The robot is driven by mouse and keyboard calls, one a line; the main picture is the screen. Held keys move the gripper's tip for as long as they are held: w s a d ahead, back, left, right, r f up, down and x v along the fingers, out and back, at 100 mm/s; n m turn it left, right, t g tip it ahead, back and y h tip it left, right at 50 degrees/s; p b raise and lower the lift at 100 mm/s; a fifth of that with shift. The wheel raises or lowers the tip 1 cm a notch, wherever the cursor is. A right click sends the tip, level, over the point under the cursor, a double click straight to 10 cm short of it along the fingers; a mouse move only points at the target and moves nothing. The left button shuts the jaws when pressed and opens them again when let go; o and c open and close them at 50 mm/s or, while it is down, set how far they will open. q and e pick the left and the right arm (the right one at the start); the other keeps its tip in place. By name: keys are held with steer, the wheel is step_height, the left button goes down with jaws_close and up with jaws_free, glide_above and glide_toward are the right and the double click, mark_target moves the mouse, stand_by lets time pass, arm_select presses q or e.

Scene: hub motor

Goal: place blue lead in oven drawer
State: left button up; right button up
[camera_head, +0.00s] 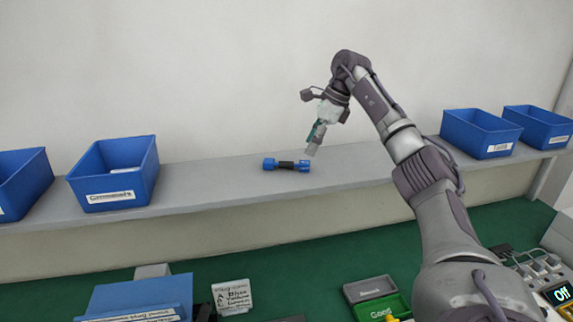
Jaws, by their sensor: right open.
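The blue lead (287,165) lies on the grey shelf (226,181). It has blue ends and a dark middle. My right gripper (312,146) is open and empty, above and close to the lead's right end; I cannot tell whether they touch. My left gripper is not in view. No oven drawer can be made out in this view.
Blue bins stand on the shelf at left (113,193) and right (481,134). Below, the green bench holds a blue box (135,296), a small note card (232,296), a grey tray (370,289), a green tray (383,309) and a device with an "Off" display (562,294).

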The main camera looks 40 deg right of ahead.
mark_target(303, 162)
steer(key=shift+w+f, duration=0.35)
steer(key=shift+f, duration=0.4)
steer(key=p+x, duration=0.1)
steer(key=x, duration=0.1)
steer(key=p+x, duration=0.1)
steer(key=x, duration=0.1)
steer(key=shift+w+d+p, duration=0.1)
steer(key=shift+d+p, duration=0.15)
steer(key=shift+p, duration=0.1)
steer(key=shift+w+f, duration=0.2)
steer(key=shift+f, duration=0.3)
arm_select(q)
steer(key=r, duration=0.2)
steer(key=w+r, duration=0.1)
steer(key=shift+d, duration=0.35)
arm_select(e)
jaws_close()
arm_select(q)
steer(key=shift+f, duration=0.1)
